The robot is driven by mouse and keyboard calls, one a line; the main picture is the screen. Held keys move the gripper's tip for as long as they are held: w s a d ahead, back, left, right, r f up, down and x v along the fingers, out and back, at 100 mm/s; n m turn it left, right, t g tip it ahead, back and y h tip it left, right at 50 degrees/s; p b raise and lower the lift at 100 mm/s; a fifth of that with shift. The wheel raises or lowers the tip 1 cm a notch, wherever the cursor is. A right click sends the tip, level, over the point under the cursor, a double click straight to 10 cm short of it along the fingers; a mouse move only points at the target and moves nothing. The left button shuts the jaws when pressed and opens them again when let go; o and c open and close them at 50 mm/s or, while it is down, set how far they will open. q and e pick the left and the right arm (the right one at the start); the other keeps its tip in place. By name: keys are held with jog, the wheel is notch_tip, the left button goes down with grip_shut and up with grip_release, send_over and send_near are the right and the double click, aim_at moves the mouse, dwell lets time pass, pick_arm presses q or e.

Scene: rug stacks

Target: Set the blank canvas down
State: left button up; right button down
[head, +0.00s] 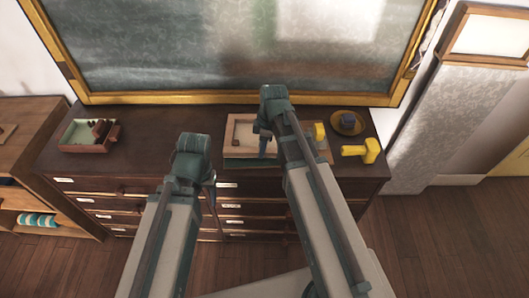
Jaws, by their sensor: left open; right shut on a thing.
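The blank canvas (243,132) shows as a pale panel with a light wooden frame, over the right half of the dark dresser top. My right gripper (265,146) is shut on it, with the fingers pointing down at its middle. The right arm hides much of the canvas's right side. A thin green edge (245,162) shows just under its front. I cannot tell whether the canvas touches what is beneath it. My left gripper (211,197) is open and empty, in front of the dresser drawers, to the left of and nearer than the canvas.
The dresser top (170,140) is bare left of the canvas. A tray (72,147) with reddish-brown blocks stands at its left end. A yellow tool (361,151) and a dark round dish (347,124) are at the right. A large gold-framed board (230,98) stands behind.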

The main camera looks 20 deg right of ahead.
jog(key=shift+w+d, duration=0.2)
jog(key=shift+d, duration=0.05)
jog(key=f+b, duration=0.3)
jog(key=shift+w+d+f+b, duration=0.15)
jog(key=shift+d+f+b, duration=0.15)
jog(key=shift+f+b, duration=0.05)
jog(key=shift+f, duration=0.1)
jog(key=c, duration=0.6)
grip_release()
